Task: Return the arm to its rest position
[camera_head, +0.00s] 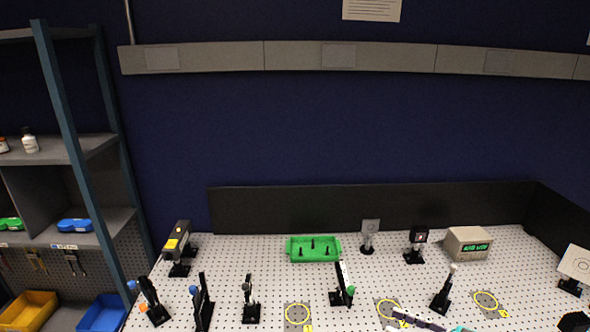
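Neither of my grippers can be made out in the head view, and no arm clearly shows. A dark bar with pale parts (418,320) crosses the bottom edge of the picture, right of the middle. It is cut off, and I cannot tell whether it is part of my arm or a thing on the table. The white perforated table (225,270) fills the lower middle of the view.
Several black posts and mounts stand on the table, including a yellow-and-black device (177,243). A green tray (313,249) and a beige box with a green display (467,243) stand at the back. A shelf unit (75,150) is at left. Black panels (370,207) border the table.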

